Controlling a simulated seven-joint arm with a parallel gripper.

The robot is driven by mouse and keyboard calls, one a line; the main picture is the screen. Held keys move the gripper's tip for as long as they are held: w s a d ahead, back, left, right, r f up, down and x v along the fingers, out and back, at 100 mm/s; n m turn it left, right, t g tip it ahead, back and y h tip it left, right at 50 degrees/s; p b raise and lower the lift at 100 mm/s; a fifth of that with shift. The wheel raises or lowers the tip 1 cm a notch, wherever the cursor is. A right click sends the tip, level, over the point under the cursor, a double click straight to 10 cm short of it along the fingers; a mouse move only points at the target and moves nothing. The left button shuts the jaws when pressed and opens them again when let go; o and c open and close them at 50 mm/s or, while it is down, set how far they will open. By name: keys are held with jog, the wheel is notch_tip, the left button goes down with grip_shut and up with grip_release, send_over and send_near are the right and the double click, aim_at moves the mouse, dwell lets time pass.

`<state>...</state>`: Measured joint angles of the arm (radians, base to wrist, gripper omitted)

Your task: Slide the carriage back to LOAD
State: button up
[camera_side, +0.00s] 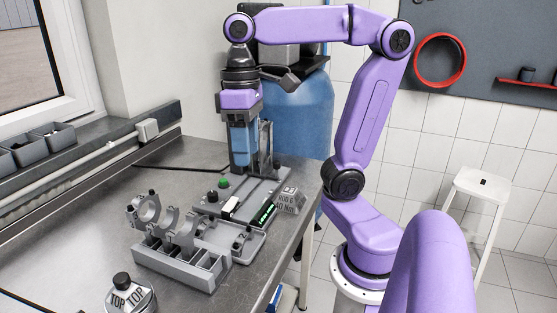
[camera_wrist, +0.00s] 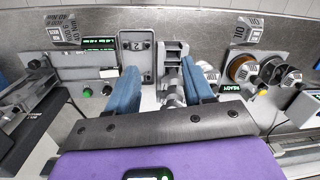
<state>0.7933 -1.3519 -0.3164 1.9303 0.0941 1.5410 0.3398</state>
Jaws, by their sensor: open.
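My gripper (camera_side: 243,150) points down at the far end of the bench, over a grey base plate (camera_side: 260,186). In the wrist view its two blue fingers (camera_wrist: 160,88) are spread apart. A grey stepped metal part (camera_wrist: 173,62), with rounded metal below it, shows between the fingers. It may belong to the carriage, but I cannot tell for sure. An upright grey plate marked 2 (camera_wrist: 137,62) stands left of it. No LOAD label can be read. The fingers and wrist hide part of the fixture, and I cannot tell whether a finger touches it.
A green button (camera_side: 224,183) and a lit display (camera_side: 265,213) sit on the near fixture. A grey rack with ring-shaped parts (camera_side: 184,262) stands nearer. A TOP-marked piece (camera_side: 130,296) is at the front. A READY display (camera_wrist: 231,88) and round parts (camera_wrist: 242,69) are at right.

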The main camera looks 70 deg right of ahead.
jog(key=w+d+m+y, duration=0.1)
jog(key=w+d+m, duration=0.4)
jog(key=d+m, duration=0.35)
jog(key=w+d+m+y, duration=0.1)
jog(key=w+d+m, duration=0.5)
jog(key=d+m, duration=0.3)
jog(key=s+d+m+t, duration=0.1)
jog(key=s+d+m, duration=0.25)
jog(key=d, duration=0.35)
jog(key=s+d+f+m+t, duration=0.15)
jog(key=d+m, duration=0.25)
jog(key=d, duration=0.4)
jog(key=s+d+r+m+t, duration=0.1)
jog(key=s+d+m, duration=0.25)
jog(key=d, duration=0.35)
jog(key=shift+m, duration=0.45)
jog(key=x, duration=1.5)
jog(key=d+x, duration=0.1)
jog(key=x, duration=0.6)
jog(key=shift+a+f, duration=0.1)
jog(key=shift+f, duration=0.4)
grip_shut()
